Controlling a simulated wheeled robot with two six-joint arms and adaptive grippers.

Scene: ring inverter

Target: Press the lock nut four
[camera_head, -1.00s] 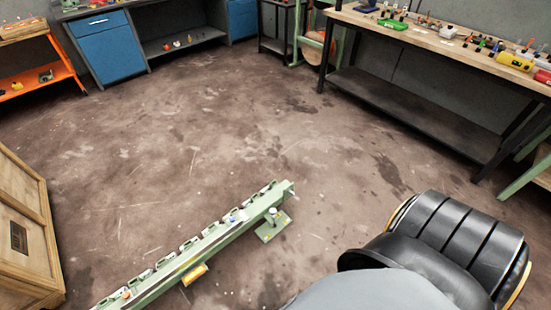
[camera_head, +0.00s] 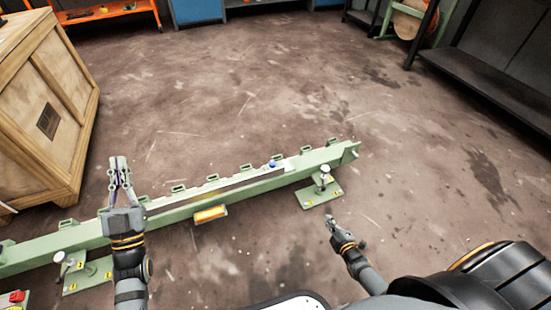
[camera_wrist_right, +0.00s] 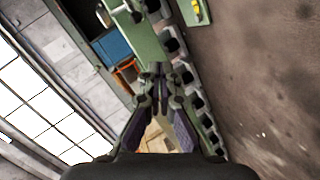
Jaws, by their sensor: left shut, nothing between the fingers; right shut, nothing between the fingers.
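A long green rail (camera_head: 250,187) with clips along its top runs across the head view. At its right end, a silver-topped post (camera_head: 325,175) stands on a green foot plate (camera_head: 320,195) with yellow marks. A similar post (camera_head: 62,258) and plate show at the lower left. I cannot tell which fitting is lock nut four. My left gripper (camera_head: 119,168) is shut and empty, in front of the rail's left part in the picture. My right gripper (camera_head: 332,222) is shut and empty, below the right foot plate in the picture. In the right wrist view its fingertips (camera_wrist_right: 158,73) overlap the rail.
A wooden crate (camera_head: 55,120) stands at the left behind the rail. An orange label or lamp (camera_head: 210,214) sits on the rail's front side. A red part (camera_head: 15,297) shows at the lower left. Benches line the back, and the floor behind the rail is clear.

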